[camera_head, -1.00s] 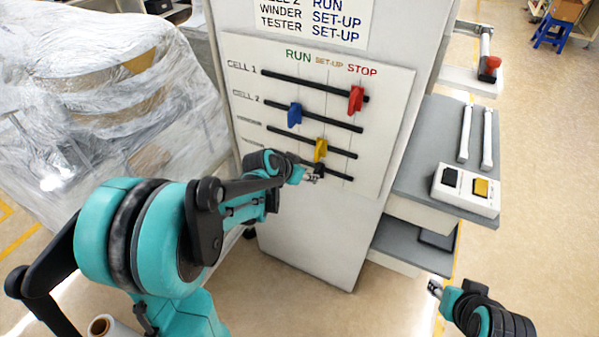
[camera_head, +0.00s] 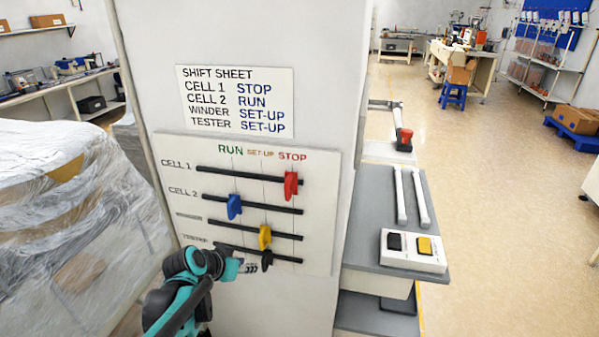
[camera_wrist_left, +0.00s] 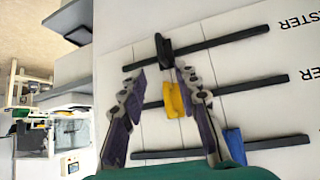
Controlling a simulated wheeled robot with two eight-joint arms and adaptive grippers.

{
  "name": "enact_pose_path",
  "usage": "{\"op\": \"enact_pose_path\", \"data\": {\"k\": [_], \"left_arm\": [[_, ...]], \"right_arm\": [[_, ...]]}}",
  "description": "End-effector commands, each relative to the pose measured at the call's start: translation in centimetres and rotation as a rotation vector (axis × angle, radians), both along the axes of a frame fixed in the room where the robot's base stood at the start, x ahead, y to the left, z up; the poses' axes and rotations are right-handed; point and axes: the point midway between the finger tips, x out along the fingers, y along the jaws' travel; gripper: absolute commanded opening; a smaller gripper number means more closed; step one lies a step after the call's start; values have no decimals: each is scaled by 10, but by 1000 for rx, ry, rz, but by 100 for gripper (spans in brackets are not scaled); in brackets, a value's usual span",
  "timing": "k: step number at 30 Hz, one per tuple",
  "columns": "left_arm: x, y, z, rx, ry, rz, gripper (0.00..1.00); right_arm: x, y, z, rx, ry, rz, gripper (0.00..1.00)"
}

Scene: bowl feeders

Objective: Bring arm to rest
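My left gripper (camera_head: 252,267) is in front of the lower part of the white slider panel (camera_head: 320,215), close to the black tester knob (camera_head: 267,261). In the left wrist view its two fingers (camera_wrist_left: 161,80) are apart, with nothing gripped. The black knob (camera_wrist_left: 163,50) shows just beyond the tips, and the yellow knob (camera_wrist_left: 173,100) shows between the fingers. Whether a finger touches the panel I cannot tell. The red cell 1 knob (camera_head: 291,185) is at STOP, the blue cell 2 knob (camera_head: 234,207) at RUN, the yellow winder knob (camera_head: 265,237) and black knob at SET-UP. My right gripper is out of view.
The shift sheet (camera_head: 236,102) is above the panel. A grey shelf (camera_head: 375,225) on the right carries a button box (camera_head: 413,251) and two white bars. A plastic-wrapped load (camera_head: 85,215) stands close on the left. The floor (camera_head: 500,220) at right is open.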

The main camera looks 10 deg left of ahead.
Motion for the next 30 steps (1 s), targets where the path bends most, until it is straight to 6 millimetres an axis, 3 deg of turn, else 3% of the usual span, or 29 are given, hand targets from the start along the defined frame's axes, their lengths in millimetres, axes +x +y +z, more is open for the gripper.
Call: {"op": "enact_pose_path", "data": {"k": [5, 12, 18, 23, 30], "left_arm": [[-33, -23, 9, -1, 44, 28, 32], [-124, -60, 16, 13, 133, 143, 32], [-178, -68, 7, 27, 157, 232, 32], [-195, -68, 3, 29, 159, 266, 32], [-196, -67, 3, 30, 159, 273, 32]], "right_arm": [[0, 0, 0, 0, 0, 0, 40], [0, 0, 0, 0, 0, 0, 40], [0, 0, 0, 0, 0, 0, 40], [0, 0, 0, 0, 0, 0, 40], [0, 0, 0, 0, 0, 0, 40]]}}
